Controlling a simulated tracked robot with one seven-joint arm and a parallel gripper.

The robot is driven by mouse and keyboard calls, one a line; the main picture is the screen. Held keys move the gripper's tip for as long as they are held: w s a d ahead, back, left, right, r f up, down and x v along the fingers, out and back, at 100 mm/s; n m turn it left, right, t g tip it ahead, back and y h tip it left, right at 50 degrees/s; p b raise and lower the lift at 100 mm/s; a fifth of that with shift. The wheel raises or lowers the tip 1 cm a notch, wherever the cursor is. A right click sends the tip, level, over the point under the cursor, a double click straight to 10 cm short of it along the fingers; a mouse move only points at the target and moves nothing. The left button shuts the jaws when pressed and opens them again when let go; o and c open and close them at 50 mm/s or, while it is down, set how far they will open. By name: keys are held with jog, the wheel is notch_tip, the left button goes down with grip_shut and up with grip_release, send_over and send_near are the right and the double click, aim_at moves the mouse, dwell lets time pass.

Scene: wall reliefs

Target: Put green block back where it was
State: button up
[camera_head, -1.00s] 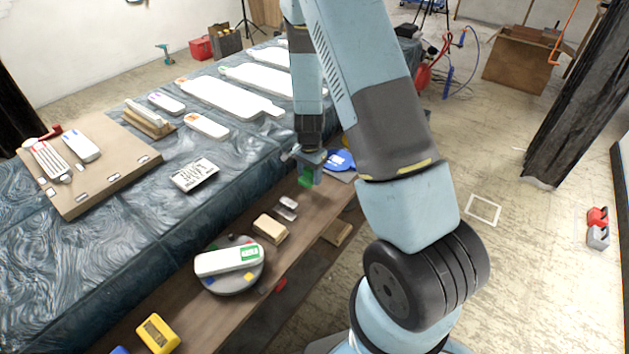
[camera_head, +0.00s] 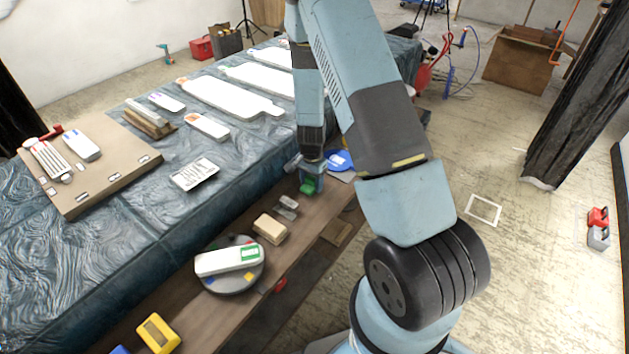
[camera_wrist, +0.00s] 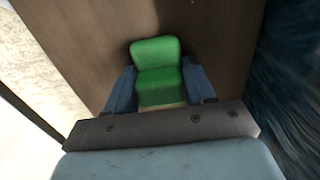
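The green block (camera_head: 308,186) is at the tip of my gripper (camera_head: 312,182), low over the far part of the brown wooden shelf (camera_head: 235,310). In the wrist view the green block (camera_wrist: 158,72) has a stepped shape and sits between the two blue-grey fingers of my gripper (camera_wrist: 160,88). The fingers flank it closely on both sides. Brown wood lies behind it with a dark shadow next to the block. I cannot tell whether the block touches the wood. Its lower end is hidden by the gripper.
On the shelf are small grey blocks (camera_head: 287,206), a tan block (camera_head: 270,229), a round grey turntable (camera_head: 228,287) and a yellow box (camera_head: 158,334). A blue disc (camera_head: 340,160) lies just right of my gripper. The plastic-covered table (camera_head: 130,225) runs along the left.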

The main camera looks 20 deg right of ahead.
jog(key=o, duration=0.4)
notch_tip(320, 180, up, 12)
notch_tip(320, 180, up, 13)
jog(key=n+t+y, duration=0.1)
jog(key=n, duration=0.1)
send_over(311, 177)
jog(key=s, duration=0.3)
jog(key=s+r+n+t, duration=0.25)
jog(key=s+r, duration=0.35)
jog(key=r, duration=0.5)
jog(key=s+r+n+t, duration=0.1)
jog(key=s+r+n, duration=0.2)
jog(key=s+r, duration=0.3)
jog(key=s+d+r+n+t+h, duration=0.1)
jog(key=s+r+n, duration=0.2)
jog(key=s, duration=1)
notch_tip(311, 177, up, 3)
jog(key=shift+s+d+r, duration=0.15)
jog(key=shift+d, duration=0.05)
